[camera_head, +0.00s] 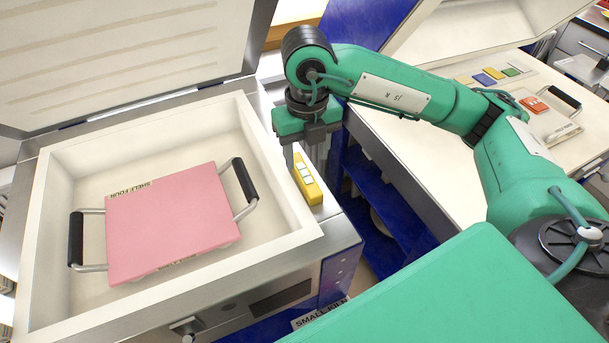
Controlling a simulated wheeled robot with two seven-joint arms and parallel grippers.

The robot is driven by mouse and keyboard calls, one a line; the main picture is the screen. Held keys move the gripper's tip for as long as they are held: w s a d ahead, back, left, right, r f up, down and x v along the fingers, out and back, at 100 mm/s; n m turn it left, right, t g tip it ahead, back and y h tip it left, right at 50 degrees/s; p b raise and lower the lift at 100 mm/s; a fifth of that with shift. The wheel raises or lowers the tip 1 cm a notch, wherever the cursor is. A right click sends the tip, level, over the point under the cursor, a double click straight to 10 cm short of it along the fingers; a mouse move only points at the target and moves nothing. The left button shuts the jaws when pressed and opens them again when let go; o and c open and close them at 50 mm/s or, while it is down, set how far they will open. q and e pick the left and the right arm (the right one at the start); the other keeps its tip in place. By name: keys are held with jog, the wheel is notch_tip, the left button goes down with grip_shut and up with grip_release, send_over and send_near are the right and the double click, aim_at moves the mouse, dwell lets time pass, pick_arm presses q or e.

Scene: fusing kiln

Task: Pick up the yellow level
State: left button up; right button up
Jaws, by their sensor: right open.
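The yellow level (311,189) lies on the right metal rim of the kiln, its length running along the rim. It has pale windows on its top. My right gripper (304,163) points down over the far end of the level. Its jaws are open, and the fingers reach down close to the level; I cannot tell whether they touch it. The gripper hides part of the level's far end. My left gripper is not in view.
The open kiln (90,160) holds a pink shelf (172,222) with two black-handled grips. Its raised lid (120,50) stands behind. A gap with blue shelving (385,195) separates it from a white worktop (425,160) at the right. A "SMALL KILN" label (319,314) is in front.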

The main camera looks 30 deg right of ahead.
aim_at(306, 175)
notch_tip(306, 175, down, 2)
notch_tip(306, 175, down, 4)
jog(key=shift+w+f+p, duration=0.1)
jog(key=shift+f+p, duration=0.1)
jog(key=shift+p, duration=0.65)
jog(key=shift+f, duration=0.15)
jog(key=shift+c, duration=1.3)
jog(key=c, duration=0.7)
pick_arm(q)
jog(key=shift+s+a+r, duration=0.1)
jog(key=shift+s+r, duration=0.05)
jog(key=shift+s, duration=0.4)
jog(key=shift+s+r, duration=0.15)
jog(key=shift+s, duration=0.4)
pick_arm(e)
jog(key=shift+c, duration=0.7)
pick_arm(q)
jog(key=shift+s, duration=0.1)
